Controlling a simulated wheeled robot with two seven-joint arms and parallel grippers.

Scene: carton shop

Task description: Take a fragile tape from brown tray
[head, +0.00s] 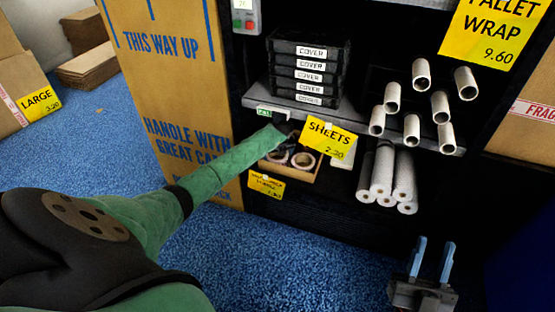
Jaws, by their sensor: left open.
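The brown tray (318,170) sits on a low shelf and holds tape rolls. One pale roll with a brown core (303,160) lies at its right, and another roll (277,156) is at its left, partly hidden. The print on the rolls is too small to read. My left arm reaches in from the left, and my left gripper (288,133) is open above the tray, its fingers mostly hidden in shadow. I cannot tell whether it touches a roll. My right gripper (432,262) is open and empty at the lower right, away from the tray.
A shelf board (350,118) with stacked black cover boxes (308,70) lies just above the tray. A yellow SHEETS sign (329,138) hangs by it. A tall carton (180,90) stands left. Blue floor (300,250) is clear.

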